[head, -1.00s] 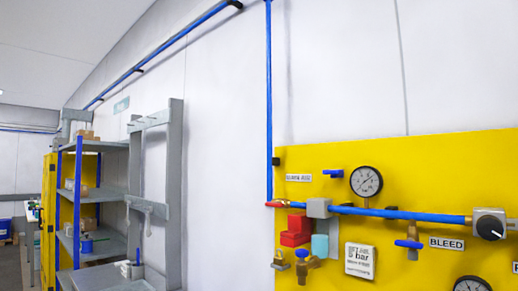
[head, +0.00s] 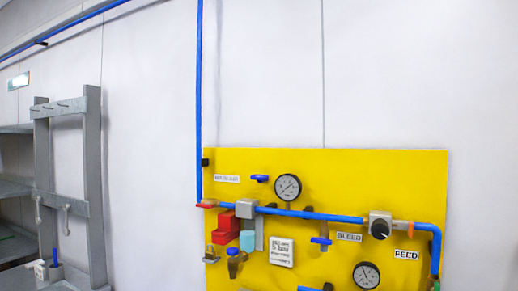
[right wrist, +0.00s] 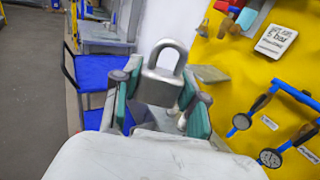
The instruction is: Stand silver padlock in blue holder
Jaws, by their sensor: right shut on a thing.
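The silver padlock (right wrist: 162,84) shows in the right wrist view with its shackle up, between the teal-padded fingers of my right gripper (right wrist: 160,92). My right gripper is shut on it. My right gripper is not visible in the head view, and my left gripper is in neither view.
A yellow panel (head: 335,170) on the white wall carries gauges, blue pipe and valves, with a red block (head: 228,228) at its left. It also fills the right wrist view's right side (right wrist: 290,85). A grey rack (head: 95,185) stands left. Open floor (right wrist: 38,100) shows at left.

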